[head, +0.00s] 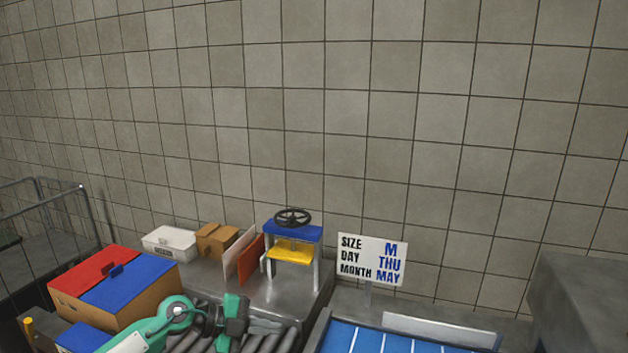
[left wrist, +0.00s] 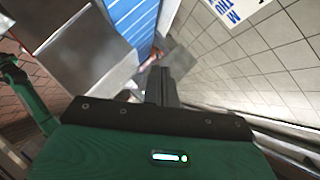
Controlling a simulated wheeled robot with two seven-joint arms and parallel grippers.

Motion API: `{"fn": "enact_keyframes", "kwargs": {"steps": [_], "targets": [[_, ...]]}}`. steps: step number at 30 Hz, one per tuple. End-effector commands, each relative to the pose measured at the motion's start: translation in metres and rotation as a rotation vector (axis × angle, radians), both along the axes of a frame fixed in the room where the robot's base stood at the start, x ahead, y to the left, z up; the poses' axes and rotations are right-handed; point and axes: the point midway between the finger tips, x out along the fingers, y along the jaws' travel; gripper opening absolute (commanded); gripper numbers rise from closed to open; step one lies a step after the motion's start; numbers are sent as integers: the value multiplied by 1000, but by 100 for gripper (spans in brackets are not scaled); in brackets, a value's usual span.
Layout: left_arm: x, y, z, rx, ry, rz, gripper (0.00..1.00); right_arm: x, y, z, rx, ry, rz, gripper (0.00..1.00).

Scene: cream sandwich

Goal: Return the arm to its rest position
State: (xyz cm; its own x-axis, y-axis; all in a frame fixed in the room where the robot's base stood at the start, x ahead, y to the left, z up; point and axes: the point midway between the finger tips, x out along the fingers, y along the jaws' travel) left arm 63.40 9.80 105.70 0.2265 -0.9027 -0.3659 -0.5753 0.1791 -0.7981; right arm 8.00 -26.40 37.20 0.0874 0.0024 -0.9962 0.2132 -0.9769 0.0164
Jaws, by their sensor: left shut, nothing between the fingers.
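My left gripper (head: 264,326) shows at the bottom of the head view, on the teal arm that comes in from the lower left. Its fingers point right, in front of the metal counter and over dark rollers. In the left wrist view the gripper (left wrist: 161,72) has its dark fingers together, with nothing between them. My right gripper is not visible in the head view.
A red and blue lidded box (head: 120,290) stands left of the arm. A press with a black wheel (head: 292,216) stands on the metal counter (head: 290,300). A sign (head: 372,262) stands behind a blue surface (head: 375,341). A cart (head: 45,230) is at far left.

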Motion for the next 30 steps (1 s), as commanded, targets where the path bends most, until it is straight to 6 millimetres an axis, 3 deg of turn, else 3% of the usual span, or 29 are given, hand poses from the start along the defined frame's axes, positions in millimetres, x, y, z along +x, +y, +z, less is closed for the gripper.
{"fn": "enact_keyframes", "kwargs": {"steps": [1,3,6,11,14,17,23,26,30], "targets": [[-9,-18,7,-108,-20,20,0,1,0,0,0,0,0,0],[-17,-33,22,-256,-52,73,0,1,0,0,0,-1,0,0],[-25,-43,41,-448,-78,184,0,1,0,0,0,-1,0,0],[-30,-30,58,-690,-72,439,0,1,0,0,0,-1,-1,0],[-33,-8,56,-791,-36,634,0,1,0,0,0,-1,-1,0],[-39,18,42,-848,28,843,0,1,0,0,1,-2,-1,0],[-71,74,-16,-824,232,1262,0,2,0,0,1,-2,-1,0],[-101,98,-54,-745,371,1450,0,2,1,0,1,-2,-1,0],[-160,121,-107,-570,594,1660,0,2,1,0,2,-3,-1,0]]}}
